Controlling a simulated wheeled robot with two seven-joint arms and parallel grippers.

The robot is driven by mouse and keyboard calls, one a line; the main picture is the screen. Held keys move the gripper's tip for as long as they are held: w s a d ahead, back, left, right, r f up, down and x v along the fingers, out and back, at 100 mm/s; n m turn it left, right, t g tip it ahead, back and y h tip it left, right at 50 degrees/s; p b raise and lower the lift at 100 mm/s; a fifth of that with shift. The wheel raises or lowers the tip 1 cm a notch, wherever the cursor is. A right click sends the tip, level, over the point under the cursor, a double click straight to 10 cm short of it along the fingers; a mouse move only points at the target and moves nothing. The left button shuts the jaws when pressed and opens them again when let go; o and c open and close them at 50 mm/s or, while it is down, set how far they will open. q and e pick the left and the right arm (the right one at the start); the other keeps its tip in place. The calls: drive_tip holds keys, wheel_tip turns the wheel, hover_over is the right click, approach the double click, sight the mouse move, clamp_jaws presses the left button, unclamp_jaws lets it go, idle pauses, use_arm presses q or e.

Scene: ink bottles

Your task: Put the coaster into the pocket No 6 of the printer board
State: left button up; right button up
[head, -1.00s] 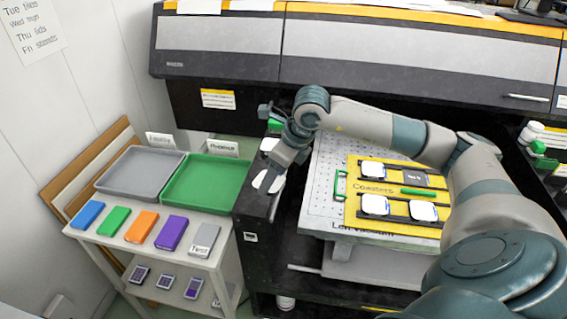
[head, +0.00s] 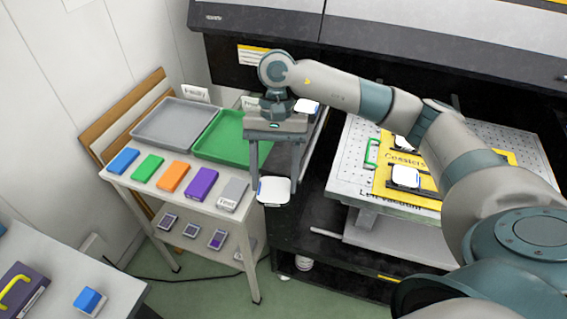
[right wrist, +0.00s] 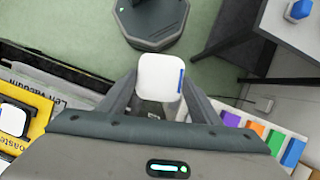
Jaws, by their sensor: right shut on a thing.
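My right gripper (head: 274,176) is shut on a white, rounded-square coaster (head: 273,191) and holds it in front of the black side ledge. In the right wrist view the coaster (right wrist: 160,77), with a blue mark on its right edge, sits between the two fingers. The yellow printer board (head: 385,187) lies on the perforated white bed, to the right of the gripper. White coasters (head: 406,177) sit in some of its pockets. My right arm hides part of the board, and no pocket number is readable. My left gripper is not in view.
Another white coaster (head: 307,106) lies on the black ledge behind the gripper. A white side table (head: 150,180) on the left carries a grey tray (head: 160,143), a green tray (head: 205,150) and several coloured boxes. A grey table (head: 60,260) stands at lower left.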

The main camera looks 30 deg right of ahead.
sight(269, 199)
drive_tip(key=a+n, duration=0.1)
drive_tip(key=n, duration=0.1)
drive_tip(key=s+a+n+h, duration=0.1)
drive_tip(key=n, duration=0.1)
drive_tip(key=s+n+h, duration=0.1)
drive_tip(key=shift+s+a+r+n+g, duration=0.15)
drive_tip(key=shift+a+r+n+g, duration=0.15)
drive_tip(key=shift+a+r+n, duration=0.1)
drive_tip(key=shift+s+a+n+h, duration=0.15)
drive_tip(key=shift+s+n+h, duration=0.2)
drive_tip(key=shift+n, duration=0.35)
